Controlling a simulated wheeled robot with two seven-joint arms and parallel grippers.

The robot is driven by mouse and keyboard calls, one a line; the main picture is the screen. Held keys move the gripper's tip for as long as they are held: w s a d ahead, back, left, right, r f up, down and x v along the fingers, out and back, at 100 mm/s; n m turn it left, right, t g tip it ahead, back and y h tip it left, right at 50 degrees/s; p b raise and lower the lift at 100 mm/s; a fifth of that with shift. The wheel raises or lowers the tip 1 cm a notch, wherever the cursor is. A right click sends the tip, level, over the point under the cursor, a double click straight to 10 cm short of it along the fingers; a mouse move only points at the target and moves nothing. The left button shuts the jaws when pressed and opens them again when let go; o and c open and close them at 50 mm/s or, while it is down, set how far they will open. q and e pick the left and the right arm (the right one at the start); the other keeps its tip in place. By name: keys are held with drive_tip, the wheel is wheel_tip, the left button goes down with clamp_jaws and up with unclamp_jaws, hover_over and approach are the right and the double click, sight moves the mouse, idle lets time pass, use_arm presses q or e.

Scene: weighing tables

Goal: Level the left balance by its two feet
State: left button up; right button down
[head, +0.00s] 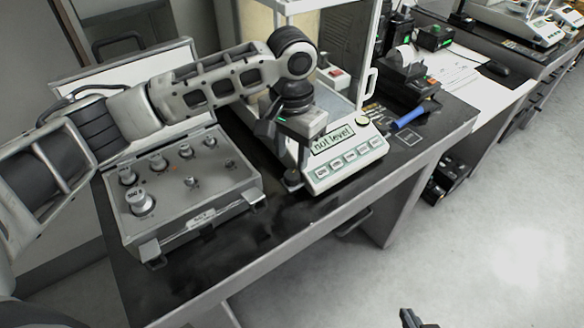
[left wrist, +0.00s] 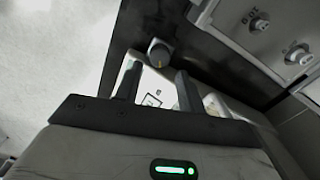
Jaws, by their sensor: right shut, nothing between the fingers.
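The left balance (head: 345,160) stands on the dark table, and its display reads "not level". A round level bubble (head: 362,119) sits at its front right top. One dark, round foot (head: 292,181) shows at its front left corner; it also shows in the left wrist view (left wrist: 160,52), just beyond the fingertips. The other foot is not clearly visible. My left gripper (head: 294,163) points down above this foot; in the left wrist view its fingers (left wrist: 156,72) are apart with a gap between them. My right gripper (head: 412,318) is shut and empty at the bottom edge, over the floor.
A grey case of weights (head: 190,185) stands left of the balance, close to my left gripper. A blue cylinder (head: 409,117) and a dark printer (head: 405,80) are to the right. The table's front edge (head: 300,235) is near; the floor beyond is clear.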

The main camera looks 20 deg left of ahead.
sight(292, 174)
use_arm(q)
wheel_tip(292, 174, down, 5)
drive_tip(key=shift+f, duration=0.2)
use_arm(e)
drive_tip(key=shift+w+a+r, duration=0.15)
drive_tip(key=shift+r, duration=0.05)
use_arm(q)
drive_tip(key=c, duration=0.7)
drive_tip(key=shift+r+m+p, duration=0.35)
drive_tip(key=shift+m+p, duration=0.05)
drive_tip(key=shift+p, duration=0.5)
drive_tip(key=shift+m+p, duration=0.4)
drive_tip(key=shift+p, duration=0.2)
drive_tip(key=shift+f+m+p, duration=0.15)
drive_tip(key=shift+m+p, duration=0.45)
drive_tip(key=shift+m, duration=0.1)
drive_tip(key=shift+f, duration=0.15)
drive_tip(key=o, duration=0.7)
use_arm(e)
drive_tip(key=shift+d+r, duration=0.45)
drive_tip(key=shift+r, duration=0.4)
